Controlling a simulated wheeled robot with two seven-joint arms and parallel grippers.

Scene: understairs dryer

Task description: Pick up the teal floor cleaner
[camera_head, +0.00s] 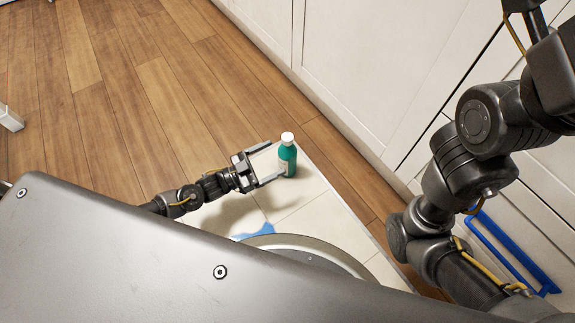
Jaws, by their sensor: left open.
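The teal floor cleaner (288,157) is a small bottle with a white cap, standing upright on the light tiled surface near its far edge. A pale label shows on its left side. My left gripper (275,164) is open and points right, toward the bottle. Its fingertips are right beside the bottle's left side; I cannot tell whether they touch it or how far they reach around it. My right arm comes in at the right, and its gripper is out of view.
A blue cloth-like patch (254,231) lies on the tiles (301,200), next to a round grey rim (310,245). White cabinet fronts (362,60) run along the right, with a blue frame (512,252) near them. The wooden floor (120,90) at the left is mostly clear.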

